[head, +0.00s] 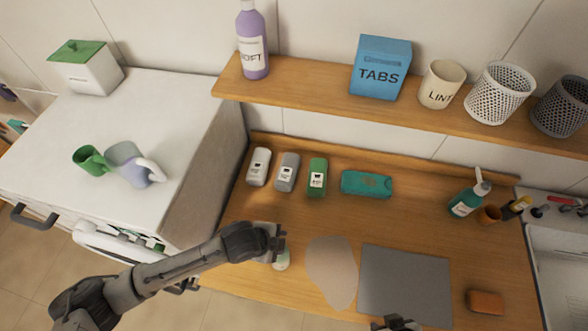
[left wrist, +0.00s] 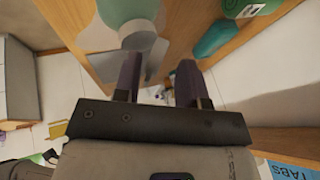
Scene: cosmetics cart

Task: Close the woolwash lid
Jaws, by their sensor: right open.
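No readable woolwash label shows. A small pale green bottle (head: 282,260) stands near the counter's front edge, partly hidden by my left gripper (head: 277,241). In the left wrist view a pale green rounded thing (left wrist: 125,25), seemingly this bottle, is close to one finger. The fingers of my left gripper (left wrist: 158,85) are apart with nothing seen between them. I cannot tell whether they touch the bottle, or how its lid stands. My right gripper (head: 397,323) is open at the bottom edge of the head view, mostly cut off, to the right of the bottle.
White, grey and green (head: 317,177) containers and a teal pack (head: 366,184) sit toward the back. A beige mat (head: 331,270) and grey mat (head: 405,284) lie in front. A shelf (head: 325,83) overhangs the back. The counter's middle is clear.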

